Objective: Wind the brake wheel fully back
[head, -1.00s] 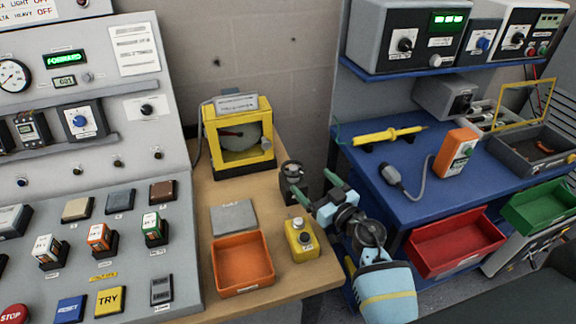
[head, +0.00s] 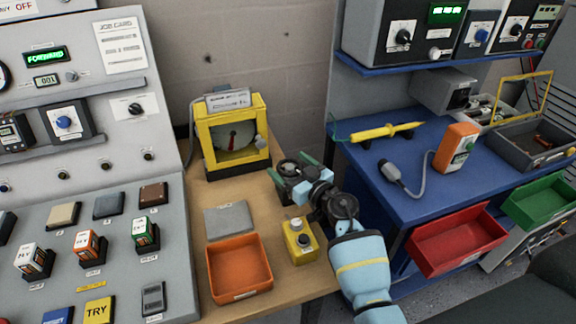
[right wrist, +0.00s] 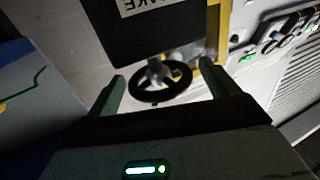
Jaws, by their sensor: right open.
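The brake wheel (right wrist: 160,97) is a dark handwheel with spokes on a short shaft. In the right wrist view it stands out from a dark box (right wrist: 150,35) with a partly visible label ending in "AKE". My right gripper (right wrist: 168,92) is open, one finger on each side of the wheel with a gap to it. In the head view the right gripper (head: 292,168) is at the right back edge of the wooden bench, largely covering the wheel (head: 287,170). A yellow-framed dial (head: 234,140) beside it has a red pointer standing near upright. My left gripper is out of view.
A grey control panel (head: 110,180) rises at left. The blue bench (head: 400,200) with a red bin (head: 455,245) is at right.

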